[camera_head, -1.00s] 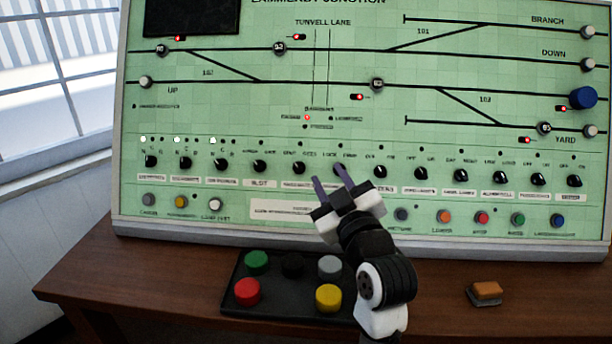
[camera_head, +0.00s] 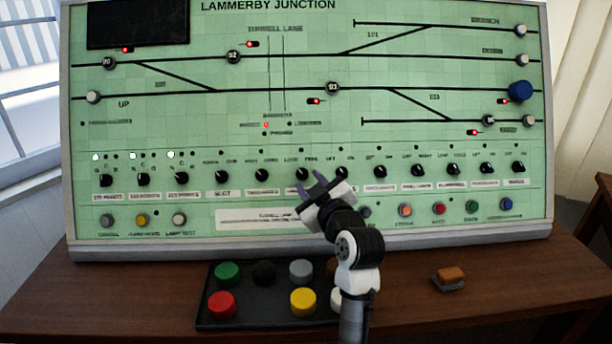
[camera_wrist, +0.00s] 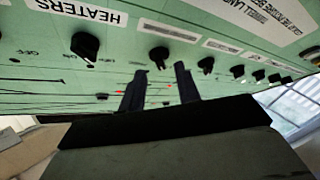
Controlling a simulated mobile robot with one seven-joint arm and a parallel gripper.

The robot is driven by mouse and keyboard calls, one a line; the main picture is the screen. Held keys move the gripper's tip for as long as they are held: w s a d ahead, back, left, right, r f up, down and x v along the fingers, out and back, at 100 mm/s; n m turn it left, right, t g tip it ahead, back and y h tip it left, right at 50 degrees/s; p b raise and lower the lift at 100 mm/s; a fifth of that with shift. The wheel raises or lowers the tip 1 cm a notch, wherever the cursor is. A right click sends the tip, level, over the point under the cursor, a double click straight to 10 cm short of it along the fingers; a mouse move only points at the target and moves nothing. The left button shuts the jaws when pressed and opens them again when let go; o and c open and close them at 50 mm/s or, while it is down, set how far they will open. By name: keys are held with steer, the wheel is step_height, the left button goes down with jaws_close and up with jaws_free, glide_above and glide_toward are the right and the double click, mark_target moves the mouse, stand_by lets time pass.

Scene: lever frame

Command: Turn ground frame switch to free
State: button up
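The ground frame switch is a small black rotary knob (camera_head: 302,174) in the panel's knob row, with small lettering above it that looks like LOCK and FREE. Its pointing direction is too small to read. My gripper (camera_head: 309,181) is just below and right of it in the head view, fingers toward the panel. In the wrist view the same knob (camera_wrist: 158,56) shows beyond and between the two dark fingertips (camera_wrist: 159,70). The fingers are apart with nothing between them; contact with the knob cannot be told.
The HEATERS knob (camera_wrist: 85,46) is beside it, and more knobs line the row. Coloured push buttons lie below the row. A black button box (camera_head: 250,314) and an orange-topped block (camera_head: 449,277) sit on the wooden desk (camera_head: 500,300).

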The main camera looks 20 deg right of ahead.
mark_target(302, 175)
steer(key=shift+w, duration=1.35)
steer(key=shift+c, duration=0.4)
steer(key=c, duration=0.6)
steer(key=shift+a+m+h+p, duration=0.15)
steer(key=shift+m+h+p, duration=0.25)
steer(key=shift+m, duration=0.1)
jaws_close()
steer(key=m, duration=0.1)
steer(key=m+h+p, duration=0.1)
steer(key=m+h, duration=0.1)
steer(key=m, duration=0.1)
steer(key=shift+a+t+p, duration=0.25)
steer(key=shift+t+p, duration=0.05)
steer(key=m+h+p, duration=0.1)
steer(key=m, duration=0.1)
steer(key=m+h+p, duration=0.1)
steer(key=m, duration=0.1)
steer(key=m+h+p, duration=0.1)
steer(key=m+h, duration=0.1)
steer(key=shift+w+a+r+g, duration=0.1)
steer(key=shift+a+g, duration=0.15)
steer(key=shift+g, duration=0.15)
steer(key=m+g+h+p, duration=0.1)
steer(key=m+h, duration=0.1)
steer(key=m, duration=0.2)
steer(key=shift+a, duration=0.1)
steer(key=shift+w+m+g+h+b, duration=0.1)
steer(key=shift+m+g+h+b, duration=0.7)
steer(key=shift+m, duration=1.3)
steer(key=shift+m+g+h, duration=0.3)
